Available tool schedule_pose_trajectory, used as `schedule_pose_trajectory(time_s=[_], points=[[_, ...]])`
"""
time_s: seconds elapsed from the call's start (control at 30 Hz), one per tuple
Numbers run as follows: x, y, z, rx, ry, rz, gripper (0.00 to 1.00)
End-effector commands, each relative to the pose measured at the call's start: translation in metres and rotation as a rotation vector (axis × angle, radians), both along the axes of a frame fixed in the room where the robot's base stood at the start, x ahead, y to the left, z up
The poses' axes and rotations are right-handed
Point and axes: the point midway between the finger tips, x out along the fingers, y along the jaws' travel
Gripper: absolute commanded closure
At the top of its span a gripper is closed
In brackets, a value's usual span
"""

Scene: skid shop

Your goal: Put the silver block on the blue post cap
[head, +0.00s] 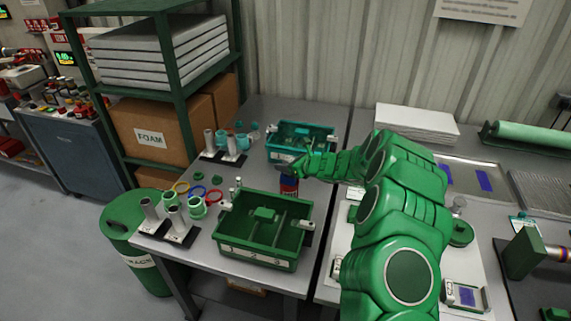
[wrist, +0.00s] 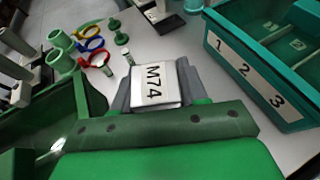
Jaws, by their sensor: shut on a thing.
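My gripper (head: 292,168) is over the table between the teal bin and the green bin. In the wrist view my gripper (wrist: 155,82) is shut on a block with a white face marked M74 (wrist: 154,84); a thin grey edge shows below the label. This looks like the silver block, but its sides are hidden by the grey fingers. In the head view a small dark blue and red thing (head: 289,186) shows just below my gripper. I cannot tell whether it is the blue post cap or whether the block touches it.
The teal bin (wrist: 262,85), numbered 1, 2, 3, is right of the block in the wrist view. The green bin (head: 258,254) stands at the table's front. Yellow, blue and red rings (head: 197,191), green cups and silver posts (head: 171,217) stand on the left.

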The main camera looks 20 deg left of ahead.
Motion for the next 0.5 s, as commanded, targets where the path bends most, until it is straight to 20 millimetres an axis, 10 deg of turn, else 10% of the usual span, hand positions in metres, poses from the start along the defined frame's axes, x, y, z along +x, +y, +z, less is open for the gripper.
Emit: schedule_pose_trajectory(time_s=[0.4, 0.43, 0.5], points=[[0.0001, 0.0003, -0.0067, 0.001, -0.001, 0.0, 0.96], [0.0001, 0.0002, -0.0069, 0.0, -0.001, 0.0, 0.54], [0.0001, 0.0002, -0.0069, 0.0, 0.0, 0.0, 0.44]])
